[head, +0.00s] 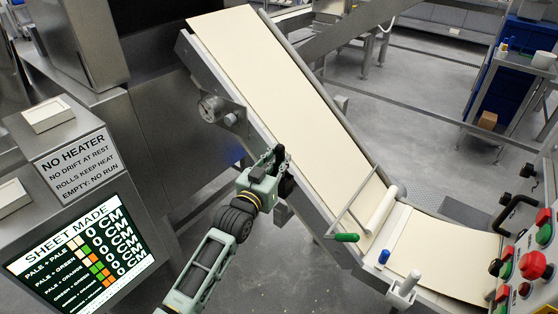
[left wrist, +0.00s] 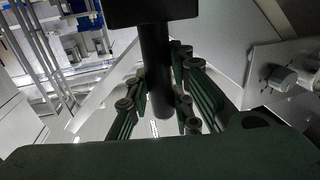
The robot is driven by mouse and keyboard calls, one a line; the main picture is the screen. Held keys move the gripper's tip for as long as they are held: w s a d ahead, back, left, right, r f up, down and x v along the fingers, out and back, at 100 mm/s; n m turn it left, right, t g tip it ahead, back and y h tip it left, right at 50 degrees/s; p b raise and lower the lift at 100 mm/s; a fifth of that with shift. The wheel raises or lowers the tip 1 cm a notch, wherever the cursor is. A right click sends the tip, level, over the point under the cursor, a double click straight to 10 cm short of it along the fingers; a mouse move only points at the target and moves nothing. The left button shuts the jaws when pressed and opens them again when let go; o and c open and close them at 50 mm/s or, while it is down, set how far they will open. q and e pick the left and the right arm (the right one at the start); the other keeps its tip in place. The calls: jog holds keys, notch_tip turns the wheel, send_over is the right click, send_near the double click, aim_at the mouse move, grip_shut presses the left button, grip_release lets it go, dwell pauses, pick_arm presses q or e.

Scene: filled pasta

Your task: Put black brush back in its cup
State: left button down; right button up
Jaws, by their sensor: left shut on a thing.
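My left gripper (head: 277,162) is beside the lower left rail of the sloping conveyor in the head view. In the left wrist view its fingers (left wrist: 160,108) are shut around a black round handle that hangs from a dark block. This looks like the black brush (left wrist: 156,65), with its block end toward the top of the picture. In the head view the brush cannot be told clearly from the dark gripper parts. I cannot make out the brush's cup with certainty in either view. My right gripper is not in view.
The sloping conveyor (head: 262,75) with a pale sheet runs down to a roller (head: 382,209) and a green-handled lever (head: 345,237). A button panel (head: 533,265) is at right. A blue cart (head: 525,35) holding a white round container (head: 543,60) stands back right. Grey floor is open between.

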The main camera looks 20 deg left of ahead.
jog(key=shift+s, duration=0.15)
pick_arm(q)
jog(key=c, duration=2)
grip_release()
jog(key=shift+f, duration=0.1)
jog(key=o, duration=0.4)
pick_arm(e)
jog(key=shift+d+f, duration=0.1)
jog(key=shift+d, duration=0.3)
pick_arm(q)
jog(key=shift+o, duration=0.2)
jog(key=shift+s, duration=0.45)
jog(key=s+a+b, duration=0.1)
jog(key=s, duration=1)
jog(key=shift+a, duration=0.25)
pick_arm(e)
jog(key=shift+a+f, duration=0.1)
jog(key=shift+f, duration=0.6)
